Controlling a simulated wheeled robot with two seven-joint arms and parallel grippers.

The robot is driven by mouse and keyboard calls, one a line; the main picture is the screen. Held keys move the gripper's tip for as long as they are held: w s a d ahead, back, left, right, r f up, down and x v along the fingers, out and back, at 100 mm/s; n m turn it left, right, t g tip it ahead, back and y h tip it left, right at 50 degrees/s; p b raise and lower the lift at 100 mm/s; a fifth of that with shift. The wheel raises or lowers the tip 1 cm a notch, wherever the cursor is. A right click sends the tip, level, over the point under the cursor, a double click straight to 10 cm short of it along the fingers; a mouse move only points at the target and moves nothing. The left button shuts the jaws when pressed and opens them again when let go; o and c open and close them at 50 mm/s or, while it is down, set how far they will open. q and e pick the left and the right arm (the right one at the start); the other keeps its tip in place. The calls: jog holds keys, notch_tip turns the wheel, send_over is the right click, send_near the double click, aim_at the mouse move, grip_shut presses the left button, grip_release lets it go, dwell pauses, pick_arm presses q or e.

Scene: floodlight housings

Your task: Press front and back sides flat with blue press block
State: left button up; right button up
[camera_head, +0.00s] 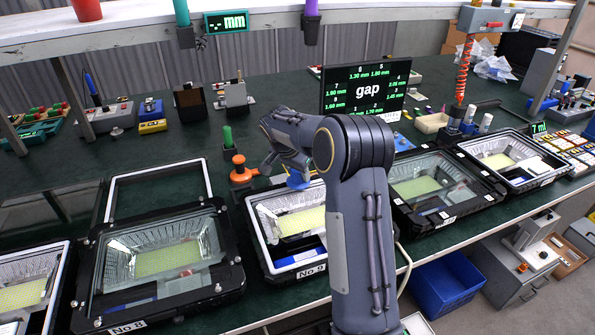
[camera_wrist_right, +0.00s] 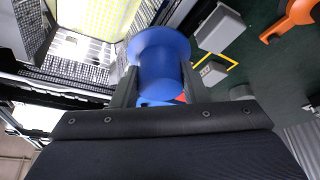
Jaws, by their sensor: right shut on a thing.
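My right gripper (camera_head: 289,167) reaches over the far edge of the floodlight housing marked No 9 (camera_head: 262,222), which has a white rim and a yellow LED panel. It is shut on the blue press block (camera_head: 298,181). In the right wrist view, the blue press block (camera_wrist_right: 160,62) sits between the two dark fingers, its round wide face pointing away from the gripper. The housing's LED panel (camera_wrist_right: 95,15) and reflector lie beside it in that view. I cannot tell whether the block touches the rim. My arm hides the housing's right part. My left gripper is not in view.
Housing No 8 (camera_head: 228,270) stands left, with an empty frame (camera_head: 112,190) behind it. More housings (camera_head: 455,200) stand right. An orange-handled tool (camera_head: 240,172) is close left of the gripper. A gap display (camera_head: 365,92) stands behind. A blue bin (camera_head: 450,285) is below the bench.

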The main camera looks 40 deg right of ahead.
jog(key=shift+r+p, duration=1.55)
jog(key=shift+r, duration=0.85)
jog(key=shift+r, duration=0.1)
jog(key=shift+r+p, duration=1.85)
jog(key=shift+r, duration=0.6)
